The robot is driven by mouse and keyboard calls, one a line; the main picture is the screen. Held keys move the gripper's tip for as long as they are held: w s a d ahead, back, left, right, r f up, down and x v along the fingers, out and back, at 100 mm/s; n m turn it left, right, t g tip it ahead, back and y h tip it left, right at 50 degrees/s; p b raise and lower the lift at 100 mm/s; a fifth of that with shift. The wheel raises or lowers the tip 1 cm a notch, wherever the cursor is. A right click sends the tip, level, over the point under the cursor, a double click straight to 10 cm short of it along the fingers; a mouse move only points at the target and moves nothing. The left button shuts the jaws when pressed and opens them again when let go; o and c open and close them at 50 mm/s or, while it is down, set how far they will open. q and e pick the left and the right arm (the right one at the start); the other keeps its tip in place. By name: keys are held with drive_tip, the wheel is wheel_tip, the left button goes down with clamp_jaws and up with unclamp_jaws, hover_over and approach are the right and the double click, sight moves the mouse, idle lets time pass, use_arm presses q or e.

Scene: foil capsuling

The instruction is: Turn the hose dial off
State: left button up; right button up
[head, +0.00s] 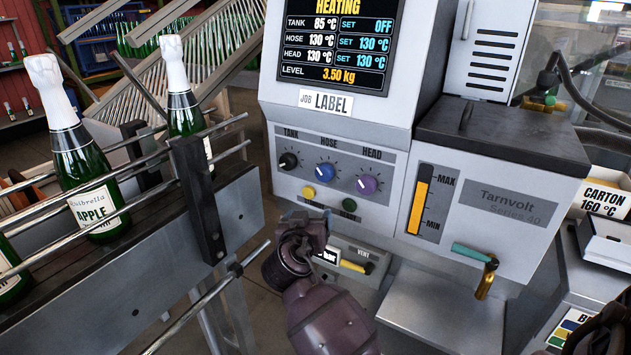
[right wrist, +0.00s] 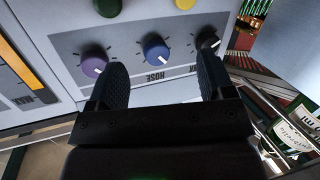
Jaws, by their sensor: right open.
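The blue hose dial (head: 325,172) sits in the middle of the dial row, between the black tank dial (head: 288,160) and the purple head dial (head: 366,185). The screen (head: 335,42) reads hose 130 °C with set 130 °C, and tank set OFF. My right gripper (head: 318,216) is in front of the machine, below the dials. In the right wrist view, which is upside down, its open fingers (right wrist: 161,78) are apart and empty. The blue dial (right wrist: 156,48) shows beyond them, lined up with the gap. My left gripper is not in view.
A yellow button (head: 308,192) and green button (head: 349,205) sit below the dials. A box with a yellow vent handle (head: 354,266) is lower down. A teal-handled tap (head: 474,255) projects at right. A rail conveyor with foiled bottles (head: 90,190) stands at left.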

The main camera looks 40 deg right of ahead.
sight(322, 173)
drive_tip(key=w+r+m+g+h+b, duration=0.3)
drive_tip(key=w+r+m+g+h, duration=0.15)
drive_tip(key=m, duration=0.25)
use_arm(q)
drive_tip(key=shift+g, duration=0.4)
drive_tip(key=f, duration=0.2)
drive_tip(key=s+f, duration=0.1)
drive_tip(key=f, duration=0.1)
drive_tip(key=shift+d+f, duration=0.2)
use_arm(e)
drive_tip(key=shift+n+t, duration=0.3)
drive_tip(key=shift+t, duration=0.05)
drive_tip(key=x, duration=1)
drive_tip(key=shift+s+d+r, duration=0.15)
drive_tip(key=shift+s+d, duration=0.05)
drive_tip(key=shift+s, duration=0.15)
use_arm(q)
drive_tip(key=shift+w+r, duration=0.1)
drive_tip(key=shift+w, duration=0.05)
use_arm(e)
drive_tip(key=c, duration=0.9)
